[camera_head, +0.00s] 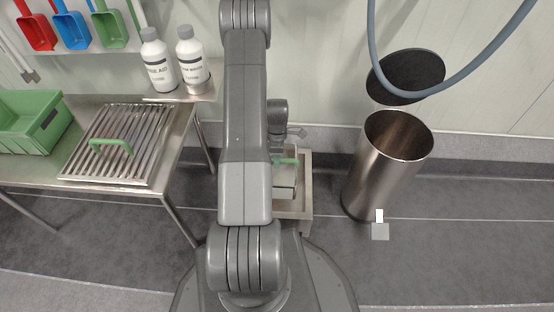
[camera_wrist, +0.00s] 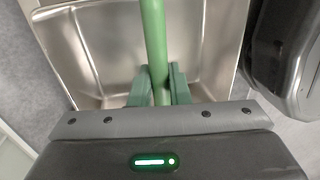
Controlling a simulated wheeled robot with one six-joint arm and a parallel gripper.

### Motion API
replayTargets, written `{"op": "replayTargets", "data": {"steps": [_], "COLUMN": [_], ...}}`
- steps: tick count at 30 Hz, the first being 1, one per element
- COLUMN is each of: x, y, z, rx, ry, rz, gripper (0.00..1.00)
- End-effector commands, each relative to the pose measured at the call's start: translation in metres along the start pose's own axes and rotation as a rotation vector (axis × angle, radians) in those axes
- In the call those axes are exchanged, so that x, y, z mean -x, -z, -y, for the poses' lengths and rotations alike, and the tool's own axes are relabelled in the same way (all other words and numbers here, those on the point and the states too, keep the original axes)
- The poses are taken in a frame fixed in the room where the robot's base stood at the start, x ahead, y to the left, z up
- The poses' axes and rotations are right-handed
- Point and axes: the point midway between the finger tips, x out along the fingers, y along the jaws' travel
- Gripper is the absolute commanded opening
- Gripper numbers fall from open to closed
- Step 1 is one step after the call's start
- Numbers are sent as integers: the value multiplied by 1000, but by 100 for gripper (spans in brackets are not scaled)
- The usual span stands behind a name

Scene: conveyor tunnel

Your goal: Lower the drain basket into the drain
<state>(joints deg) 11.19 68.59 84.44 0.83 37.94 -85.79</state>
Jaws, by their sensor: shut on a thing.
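My gripper (camera_head: 283,152) is mostly hidden behind my arm in the head view. In the wrist view its green fingers (camera_wrist: 159,84) are shut on the green bar handle (camera_wrist: 153,35) of the drain basket. The steel drain basket (camera_head: 284,187) shows its open inside and sloping walls in the wrist view (camera_wrist: 95,50). My arm covers the left part of both. I cannot tell how deep the basket sits.
A slatted steel grate (camera_head: 125,160) with a green handle lies on a steel table (camera_head: 165,180) at left, beside a green crate (camera_head: 30,125). Two bottles (camera_head: 158,62) stand behind. A tall steel bin (camera_head: 385,165) stands right of the drain, with a dark round lid (camera_head: 405,72) behind it.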

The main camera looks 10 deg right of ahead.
Motion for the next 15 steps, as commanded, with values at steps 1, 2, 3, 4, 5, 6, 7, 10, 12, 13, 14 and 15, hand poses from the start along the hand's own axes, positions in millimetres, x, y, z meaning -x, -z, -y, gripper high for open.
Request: {"op": "replayTargets", "data": {"steps": [1, 2, 3, 4, 5, 6, 7, 10, 12, 13, 14, 15], "x": [1, 1, 1, 1, 1, 0, 0, -6, -12, -14, -16, -19], "y": [0, 0, 0, 0, 0, 0, 0, 0, 0, 0, 0, 0], "z": [0, 0, 0, 0, 0, 0, 0, -1, -2, -3, -3, -4], "rx": [0, 0, 0, 0, 0, 0, 0, 0, 0, 0, 0, 0], "ry": [-1, -1, -1, -1, -1, -1, 0, 0, -1, -1, -1, -1], "rz": [0, 0, 0, 0, 0, 0, 0, 0, 0, 0, 0, 0], "gripper": [0, 0, 0, 0, 0, 0, 0, 0, 0, 0, 0, 0]}}
